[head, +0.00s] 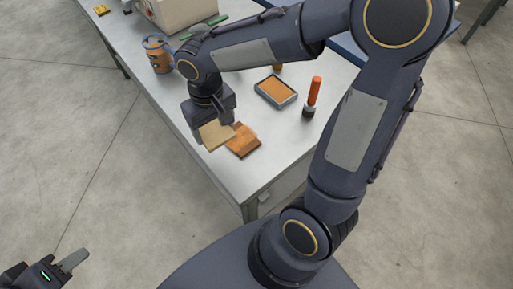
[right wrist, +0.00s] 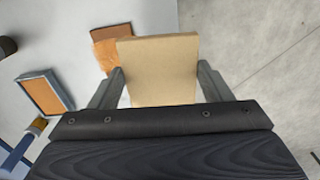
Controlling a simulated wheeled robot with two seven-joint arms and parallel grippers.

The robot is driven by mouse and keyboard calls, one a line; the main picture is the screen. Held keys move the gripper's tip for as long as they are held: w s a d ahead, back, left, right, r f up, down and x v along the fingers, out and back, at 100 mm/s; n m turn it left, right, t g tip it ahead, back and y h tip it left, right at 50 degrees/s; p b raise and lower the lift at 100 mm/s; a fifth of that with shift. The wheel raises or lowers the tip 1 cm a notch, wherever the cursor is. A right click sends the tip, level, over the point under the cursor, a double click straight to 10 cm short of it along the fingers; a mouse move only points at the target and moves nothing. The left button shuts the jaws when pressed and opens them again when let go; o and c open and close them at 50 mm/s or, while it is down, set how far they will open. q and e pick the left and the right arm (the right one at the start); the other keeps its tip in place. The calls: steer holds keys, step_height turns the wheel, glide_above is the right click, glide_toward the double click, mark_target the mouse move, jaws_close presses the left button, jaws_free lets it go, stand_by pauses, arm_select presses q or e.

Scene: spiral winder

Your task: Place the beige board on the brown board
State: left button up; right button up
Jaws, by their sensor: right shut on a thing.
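The beige board (right wrist: 160,65) is held between the two fingers of my right gripper (right wrist: 160,88). In the head view the beige board (head: 217,134) hangs under my right gripper (head: 222,117), close to the table's near left edge. The brown board (head: 243,141) lies on the table, just right of the beige board. In the right wrist view the brown board (right wrist: 108,45) shows to the upper left of the beige board, with a lighter orange patch on its lower part. Whether the two boards touch is unclear. My left gripper (head: 72,262) is at the lower left, away from the table, its fingers seen edge-on.
A grey-rimmed tray with an orange inside (head: 275,91) and an upright orange-handled tool (head: 312,97) stand right of the boards. A blue and orange can (head: 158,54) stands at the left edge. A beige box (head: 185,10) is at the back. The table's near corner is clear.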

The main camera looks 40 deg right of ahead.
steer(key=s+a+b, duration=0.1)
steer(key=s+b, duration=0.4)
steer(key=s, duration=0.3)
glide_above(243, 141)
steer(key=shift+n, duration=0.3)
steer(key=f, duration=0.8)
steer(key=shift+s+a+f, duration=0.25)
steer(key=shift+s, duration=0.15)
steer(key=shift+w+d+f, duration=0.1)
steer(key=shift+w+f, duration=0.05)
steer(key=shift+f, duration=0.05)
arm_select(q)
step_height(243, 141, down, 7)
arm_select(e)
steer(key=shift+w+d+f, duration=0.1)
steer(key=shift+f, duration=0.85)
steer(key=shift+w+d+f, duration=0.1)
steer(key=shift+f, duration=0.8)
arm_select(q)
steer(key=shift+r, duration=0.1)
arm_select(e)
steer(key=shift+f, duration=0.2)
steer(key=o, duration=1)
steer(key=shift+c, duration=0.2)
